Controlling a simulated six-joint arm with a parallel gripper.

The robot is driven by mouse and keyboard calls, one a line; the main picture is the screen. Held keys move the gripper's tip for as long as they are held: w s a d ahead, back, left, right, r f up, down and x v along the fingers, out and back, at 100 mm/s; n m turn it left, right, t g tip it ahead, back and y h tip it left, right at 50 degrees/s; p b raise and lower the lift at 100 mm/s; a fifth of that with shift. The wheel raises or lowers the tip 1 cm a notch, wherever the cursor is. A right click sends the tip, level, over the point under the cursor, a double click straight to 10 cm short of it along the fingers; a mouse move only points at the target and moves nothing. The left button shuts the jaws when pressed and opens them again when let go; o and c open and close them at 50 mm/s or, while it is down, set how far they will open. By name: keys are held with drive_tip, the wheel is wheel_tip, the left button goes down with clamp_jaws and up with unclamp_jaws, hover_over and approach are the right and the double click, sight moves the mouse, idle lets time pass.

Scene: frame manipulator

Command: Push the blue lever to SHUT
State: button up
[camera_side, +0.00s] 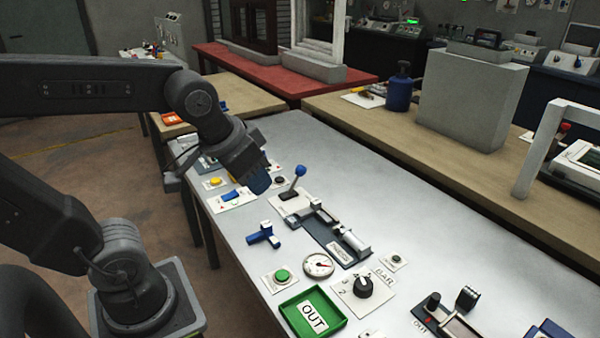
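A lever with a blue ball knob (300,170) stands up from a small plate (290,197) with a dark slot, on the grey metal table. It leans slightly to the right. Any SHUT marking is too small to read. My gripper (259,184) points down to the left of the lever, above the table and apart from the knob. A dark blue shape shows at its tip; I cannot tell whether this is its fingers or a thing behind or between them. A separate blue T-shaped handle (263,237) lies nearer the camera.
A dark fixture with a sliding metal part (328,232) sits just right of the lever. A yellow button (215,181) and a blue rocker (230,194) are below my gripper. A gauge (318,265), black knob (363,286) and green OUT tray (288,307) are nearer. The table's back right is clear.

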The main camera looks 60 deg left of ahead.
drive_tip(key=o, duration=0.5)
drive_tip(key=shift+n+g+y, duration=0.5)
drive_tip(key=shift+n+y, duration=0.4)
drive_tip(key=w+a, duration=0.2)
drive_tip(key=w, duration=0.1)
drive_tip(key=w+a, duration=0.2)
drive_tip(key=w, duration=0.1)
drive_tip(key=w+a, duration=0.2)
drive_tip(key=w, duration=0.2)
drive_tip(key=shift+f, duration=0.25)
drive_tip(key=shift+c, duration=0.2)
drive_tip(key=shift+o, duration=0.5)
drive_tip(key=w+a+f+n+y, duration=0.1)
drive_tip(key=w+a+f, duration=0.1)
drive_tip(key=w+a, duration=0.2)
drive_tip(key=shift+w+a, duration=0.35)
drive_tip(key=shift+w, duration=0.35)
drive_tip(key=n+g+y, duration=0.2)
approach(298, 172)
drive_tip(key=x, duration=1.2)
drive_tip(key=shift+f, duration=0.1)
clamp_jaws()
